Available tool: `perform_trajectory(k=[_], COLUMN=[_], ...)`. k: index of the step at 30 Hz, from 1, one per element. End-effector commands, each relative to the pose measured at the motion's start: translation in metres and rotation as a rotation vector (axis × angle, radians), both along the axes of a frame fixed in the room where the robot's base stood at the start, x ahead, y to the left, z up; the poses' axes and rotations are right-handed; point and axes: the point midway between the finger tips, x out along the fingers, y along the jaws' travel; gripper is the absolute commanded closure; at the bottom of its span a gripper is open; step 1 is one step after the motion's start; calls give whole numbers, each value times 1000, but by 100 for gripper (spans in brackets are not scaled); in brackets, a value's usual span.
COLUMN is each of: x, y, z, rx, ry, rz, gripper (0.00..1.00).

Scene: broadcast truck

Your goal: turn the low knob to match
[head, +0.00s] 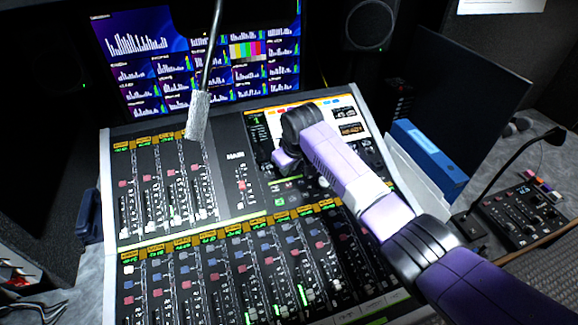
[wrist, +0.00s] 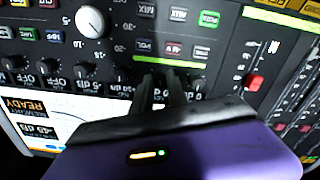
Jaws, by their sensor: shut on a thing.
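My gripper (wrist: 161,88) is at the upper right panel of the mixing console. In the wrist view its two dark fingers are shut on a small knob at the end of a row. The fingers hide most of that knob, so I cannot tell its pointer angle. Several small black knobs (wrist: 84,71) with white pointers stand in the same row, with scale marks beside them. Their labels appear upside down and are hard to read. In the head view my gripper (head: 285,160) covers this part of the panel, and its fingertips are hard to make out.
A larger white knob (wrist: 90,21) is near the row. A red fader (wrist: 254,82) is close by on the right in the wrist view. A microphone (head: 197,115) hangs over the console.

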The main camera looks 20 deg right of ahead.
Motion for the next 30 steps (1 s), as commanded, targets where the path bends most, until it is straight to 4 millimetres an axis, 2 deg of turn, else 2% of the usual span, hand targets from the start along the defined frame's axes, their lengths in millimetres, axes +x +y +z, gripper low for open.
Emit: perform_trajectory(k=[18,30], x=[0,0], y=[2,2], z=[1,1], rx=[-207,-266], ry=[-2,-3], rz=[488,629], gripper=[100,100])
